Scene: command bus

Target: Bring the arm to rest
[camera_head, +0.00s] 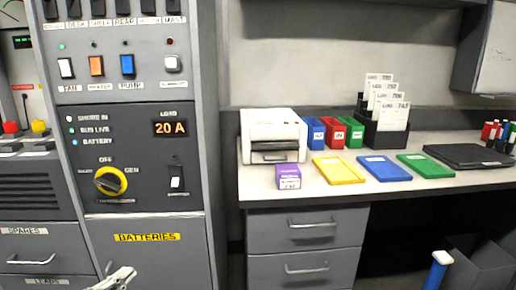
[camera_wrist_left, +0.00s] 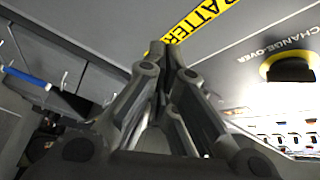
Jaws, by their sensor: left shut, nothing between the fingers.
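My left gripper (camera_head: 120,276) shows at the bottom edge of the head view, in front of the lower part of the grey power cabinet (camera_head: 150,262). In the left wrist view the gripper (camera_wrist_left: 162,48) is shut with its fingertips together and nothing between them. The tips point toward the yellow BATTERIES label (camera_head: 147,237). The rotary change-over switch (camera_head: 110,181), black and yellow, is above the gripper and apart from it. Most of my left arm is outside the head view. My right gripper is in neither view.
The cabinet also has toggle switches and a display reading 20 A (camera_head: 171,128). To the right is a white desk (camera_head: 258,194) with a printer (camera_head: 273,137), a purple box (camera_head: 289,176), coloured trays and card holders. Drawers (camera_head: 306,226) are below.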

